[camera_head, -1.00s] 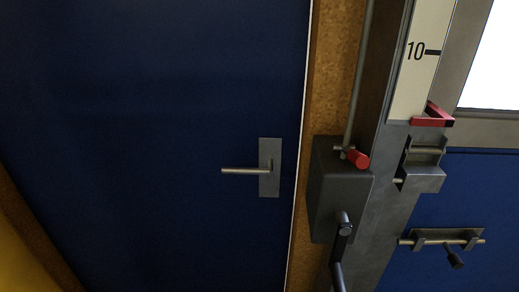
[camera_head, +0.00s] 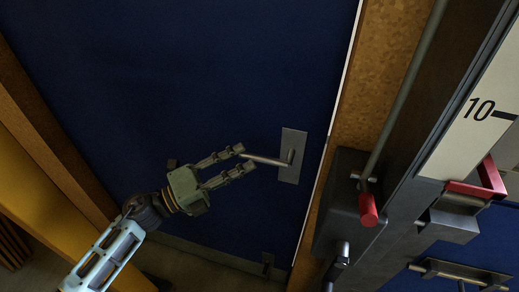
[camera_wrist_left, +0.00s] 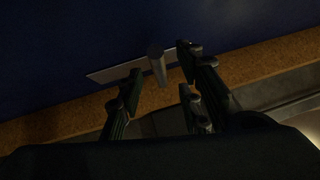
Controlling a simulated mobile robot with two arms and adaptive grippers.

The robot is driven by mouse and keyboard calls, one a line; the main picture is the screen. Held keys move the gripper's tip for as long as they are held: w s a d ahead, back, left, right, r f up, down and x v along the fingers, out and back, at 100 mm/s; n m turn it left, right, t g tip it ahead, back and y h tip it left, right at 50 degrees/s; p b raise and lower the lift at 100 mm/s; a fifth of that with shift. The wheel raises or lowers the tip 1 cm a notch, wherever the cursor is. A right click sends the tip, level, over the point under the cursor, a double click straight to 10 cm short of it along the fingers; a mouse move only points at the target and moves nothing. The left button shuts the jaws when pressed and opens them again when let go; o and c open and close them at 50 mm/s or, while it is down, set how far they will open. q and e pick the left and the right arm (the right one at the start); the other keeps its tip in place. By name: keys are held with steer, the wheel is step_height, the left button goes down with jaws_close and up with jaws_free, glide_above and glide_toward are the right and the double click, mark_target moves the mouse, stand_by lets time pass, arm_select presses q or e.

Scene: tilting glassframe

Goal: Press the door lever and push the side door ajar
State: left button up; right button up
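The blue side door (camera_head: 190,70) fills the left and middle of the head view and looks closed against its frame. Its metal lever (camera_head: 268,160) sticks out to the left, about level, from a grey plate (camera_head: 293,155) near the door's right edge. My left gripper (camera_head: 245,160) is open, its fingertips at the lever's free end. In the left wrist view the lever (camera_wrist_left: 156,63) stands between the spread fingers (camera_wrist_left: 160,68); I cannot tell whether they touch it. My right gripper is not in view.
Right of the door are a cork-coloured frame strip (camera_head: 375,75), a dark box (camera_head: 340,205) with a red-ended handle (camera_head: 368,209), and a metal post with a scale marked 10 (camera_head: 470,125). A yellow wall (camera_head: 45,190) stands at the left. Floor shows at the bottom.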

mark_target(257, 155)
arm_select(q)
steer(key=p+x, duration=0.1)
steer(key=x, duration=0.4)
steer(key=shift+w+f, duration=0.1)
steer(key=shift+a, duration=0.1)
steer(key=shift+c, duration=0.2)
jaws_close()
